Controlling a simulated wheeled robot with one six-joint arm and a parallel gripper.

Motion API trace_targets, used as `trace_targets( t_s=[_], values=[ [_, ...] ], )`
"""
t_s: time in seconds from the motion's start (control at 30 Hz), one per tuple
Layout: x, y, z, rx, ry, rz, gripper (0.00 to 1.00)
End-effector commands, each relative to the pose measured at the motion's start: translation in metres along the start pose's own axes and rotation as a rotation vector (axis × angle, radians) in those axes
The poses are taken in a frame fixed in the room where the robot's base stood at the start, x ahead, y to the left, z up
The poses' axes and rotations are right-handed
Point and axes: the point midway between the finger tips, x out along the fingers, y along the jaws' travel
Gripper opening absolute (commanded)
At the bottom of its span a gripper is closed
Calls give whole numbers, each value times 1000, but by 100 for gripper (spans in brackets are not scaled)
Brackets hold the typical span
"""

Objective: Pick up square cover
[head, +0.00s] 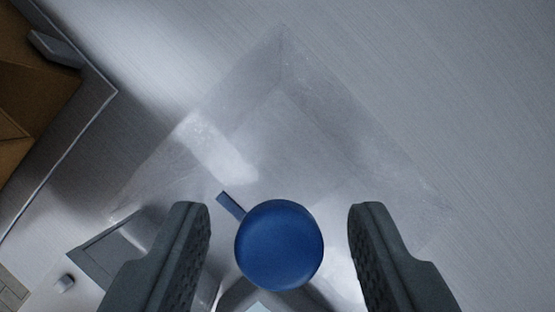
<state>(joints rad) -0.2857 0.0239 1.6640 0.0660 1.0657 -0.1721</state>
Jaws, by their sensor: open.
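The square cover (283,130) is clear and see-through, seen from above on a brushed grey surface. A round blue knob (279,245) shows at the lower middle, apparently the cover's handle. My gripper (280,225) is open, with one dark finger to the left of the knob and one to the right. A gap shows between the knob and each finger. The height of the fingertips against the knob is hard to tell. The cover's near part is partly hidden by my fingers.
A brown, box-like thing (35,100) with a grey rim stands at the upper left. A small blue bar (231,205) shows just beside the knob. A light grey object (75,285) lies at the lower left. The grey surface (460,80) is clear at the upper right.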

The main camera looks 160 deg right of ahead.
Motion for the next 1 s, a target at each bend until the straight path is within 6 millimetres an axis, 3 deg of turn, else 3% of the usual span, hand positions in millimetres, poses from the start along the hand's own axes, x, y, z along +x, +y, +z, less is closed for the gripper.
trace_targets(
  t_s=[0.13, 0.37, 0.77, 1.0],
  values=[
    [0, 0, 0, 0, 0, 0, 44],
    [-1, 0, 0, 0, 0, 0, 0],
    [-6, 0, -2, 0, 0, 0, 0],
    [-42, 0, -18, 0, 3, 0, 0]
  ],
)
